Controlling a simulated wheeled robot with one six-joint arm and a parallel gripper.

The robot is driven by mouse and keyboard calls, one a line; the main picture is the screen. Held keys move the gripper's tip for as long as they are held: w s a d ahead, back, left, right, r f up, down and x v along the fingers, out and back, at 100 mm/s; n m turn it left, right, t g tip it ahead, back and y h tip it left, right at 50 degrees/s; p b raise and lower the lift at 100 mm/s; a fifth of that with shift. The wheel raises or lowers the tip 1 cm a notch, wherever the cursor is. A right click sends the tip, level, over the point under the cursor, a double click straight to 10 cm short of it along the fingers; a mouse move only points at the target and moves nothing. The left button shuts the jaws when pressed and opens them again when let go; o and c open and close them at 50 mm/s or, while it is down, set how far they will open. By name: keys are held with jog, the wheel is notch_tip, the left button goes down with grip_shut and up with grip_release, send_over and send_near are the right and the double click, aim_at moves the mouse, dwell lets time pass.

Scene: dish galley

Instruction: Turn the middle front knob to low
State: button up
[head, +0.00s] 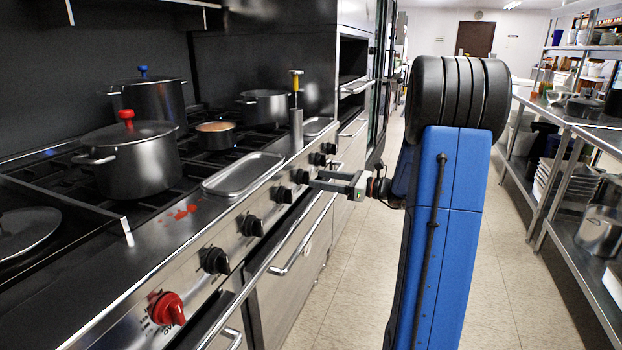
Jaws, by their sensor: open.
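A row of black knobs runs along the sloped front panel of the stove (195,285) in the head view. A knob around the middle of the row (300,176) is right at my gripper's tips. Another black knob (281,195) is just nearer to me. My gripper (313,180) is open and points left at the panel, its two fingers apart. I cannot tell whether the fingers are around the knob or only in front of it. The knob's pointer and its markings are too small to read.
A red knob (167,308) is at the near end of the panel. An oven handle rail (303,235) runs below the knobs. Pots (138,165) and a metal tray (243,172) are on the stove. A shelf (570,125) stands right across the open floor (520,270).

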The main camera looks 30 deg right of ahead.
aim_at(309, 177)
jog(key=shift+x, duration=2.15)
jog(key=c, duration=1)
